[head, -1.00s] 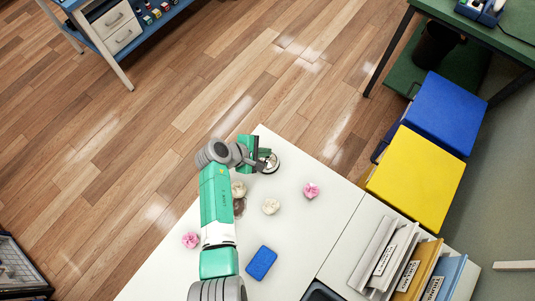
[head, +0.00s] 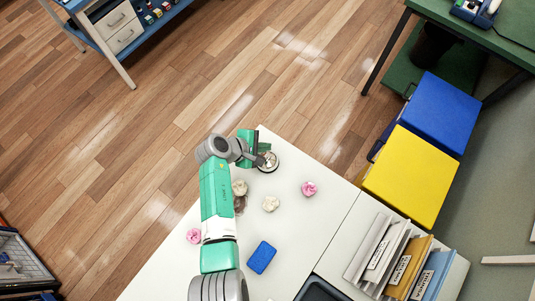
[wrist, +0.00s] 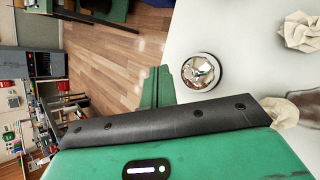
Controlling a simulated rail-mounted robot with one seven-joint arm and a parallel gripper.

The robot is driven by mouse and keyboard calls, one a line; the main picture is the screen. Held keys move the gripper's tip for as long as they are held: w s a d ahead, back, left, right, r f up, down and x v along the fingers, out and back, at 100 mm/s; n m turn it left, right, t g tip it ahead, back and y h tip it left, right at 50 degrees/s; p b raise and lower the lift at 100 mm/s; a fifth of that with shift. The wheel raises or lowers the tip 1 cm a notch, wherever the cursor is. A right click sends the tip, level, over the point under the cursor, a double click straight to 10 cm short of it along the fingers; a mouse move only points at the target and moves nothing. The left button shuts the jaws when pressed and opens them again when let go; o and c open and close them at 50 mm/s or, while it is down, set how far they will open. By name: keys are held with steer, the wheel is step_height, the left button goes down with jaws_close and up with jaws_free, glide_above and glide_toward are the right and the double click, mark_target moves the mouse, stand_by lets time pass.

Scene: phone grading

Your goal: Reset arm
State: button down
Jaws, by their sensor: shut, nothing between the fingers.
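My gripper (head: 262,158) is at the far corner of the white table (head: 215,265), above the tabletop. In the head view my arm hides part of its fingers; they are shut with nothing between them. A round shiny metal bell-like object (head: 268,162) stands on the table close beside the gripper. It also shows in the wrist view (wrist: 201,71), apart from my green and black gripper body. A blue block (head: 261,257) lies on the table near my arm.
Crumpled pale balls (head: 271,204) and pink ones (head: 309,188) lie on the table; a brown item (head: 239,204) is partly hidden by my arm. Folders (head: 405,265) and a dark tray (head: 320,290) stand at the right, near yellow (head: 410,175) and blue boxes (head: 435,110).

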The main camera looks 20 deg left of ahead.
stand_by(0.3)
steer(key=w+r+m+t+y, duration=0.3)
steer(key=w+r+m, duration=0.35)
steer(key=r, duration=0.85)
steer(key=w+d+r+m+t+y, duration=0.1)
steer(key=w+d+r+m+t, duration=0.15)
steer(key=r, duration=0.85)
steer(key=w+d+r+m+t+y, duration=0.1)
steer(key=d+r+m+t, duration=0.15)
steer(key=r, duration=0.85)
steer(key=s+d+r+m+t, duration=0.35)
steer(key=s+r, duration=0.25)
steer(key=r, duration=0.4)
steer(key=s+d+r+m+t, duration=0.2)
steer(key=s+d+r, duration=0.3)
steer(key=r, duration=0.5)
steer(key=s+d+r+m+t, duration=0.25)
steer(key=s+r, duration=0.45)
steer(key=r, duration=0.4)
step_height(320, 180, up, 17)
steer(key=s+t+p, duration=0.1)
steer(key=s+p, duration=0.1)
steer(key=p, duration=1.3)
steer(key=shift+s+d+t+y, duration=0.2)
steer(key=shift+s+t+y, duration=0.1)
steer(key=shift+s+y, duration=0.1)
